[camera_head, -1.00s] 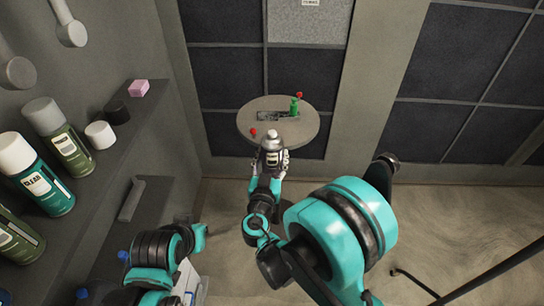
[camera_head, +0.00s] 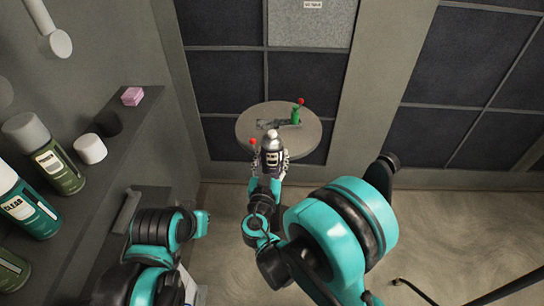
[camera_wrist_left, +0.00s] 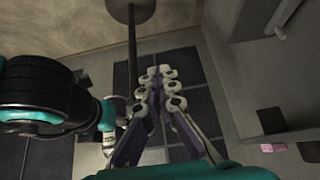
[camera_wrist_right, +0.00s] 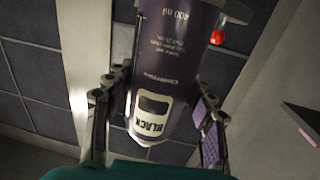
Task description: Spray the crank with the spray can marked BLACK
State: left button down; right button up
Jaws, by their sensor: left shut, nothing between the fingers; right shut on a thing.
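The spray can (camera_head: 271,153) is dark with a pale cap and stands roughly upright in front of the round table. Its label reads BLACK, upside down in the right wrist view (camera_wrist_right: 153,115). My right gripper (camera_head: 270,160) is shut around its body. The crank (camera_head: 272,124) looks like a grey, jointed piece on the round tabletop (camera_head: 305,143). A green part (camera_head: 296,117) with a red knob stands at its right. Another red knob (camera_head: 253,141) shows just left of the can's top. My left gripper (camera_wrist_left: 160,85) is shut and empty, low at the left, apart from table and can.
The left wall shelf holds a CLEAR can (camera_head: 26,205), an olive can (camera_head: 57,167), a white cylinder (camera_head: 90,149) and a pink block (camera_head: 132,96). A tiled wall (camera_head: 220,85) stands behind the table. The floor (camera_head: 450,235) at right looks mostly clear.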

pick_arm(q)
jog(key=w+d+r+m+g, duration=0.1)
jog(key=w+d+r+g, duration=0.15)
jog(key=w+r, duration=0.4)
jog(key=w+d+r+m+g, duration=0.1)
jog(key=w+d+r+m, duration=0.1)
jog(key=w+d+r, duration=0.35)
notch_tip(320, 180, up, 8)
jog(key=m+g, duration=0.3)
send_over(272, 132)
jog(key=shift+f, duration=3.3)
jog(key=shift+f, duration=0.3)
jog(key=shift+f, duration=0.85)
jog(key=shift+r, duration=2.5)
